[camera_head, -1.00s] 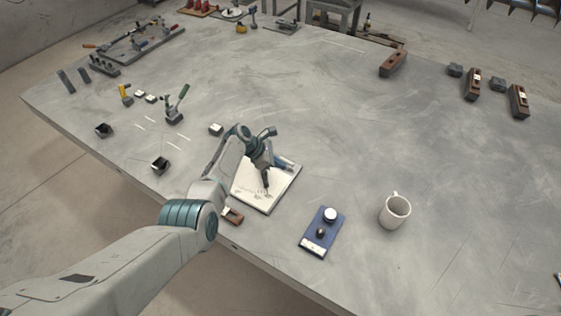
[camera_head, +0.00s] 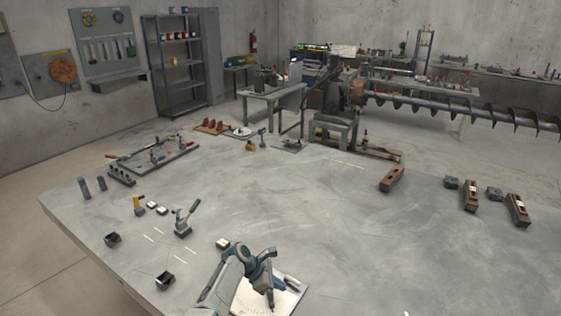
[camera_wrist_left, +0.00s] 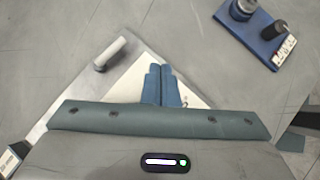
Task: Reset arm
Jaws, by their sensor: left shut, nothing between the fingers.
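My left gripper (camera_head: 271,298) is over a pale sheet or plate (camera_head: 246,297) at the near edge of the grey table. In the left wrist view its two blue fingers (camera_wrist_left: 162,84) are together with nothing between them, above the white sheet (camera_wrist_left: 190,98). A grey plate with a raised pale handle (camera_wrist_left: 110,54) lies beside the fingers. The fingertips' height above the sheet is hard to tell. My right gripper is not in view.
A blue block with a round knob (camera_wrist_left: 262,32) lies at the upper right of the wrist view. Small clamps (camera_head: 183,222) and dark cups (camera_head: 165,280) stand on the left of the table. Brown blocks (camera_head: 392,179) lie at the right. The table's middle is clear.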

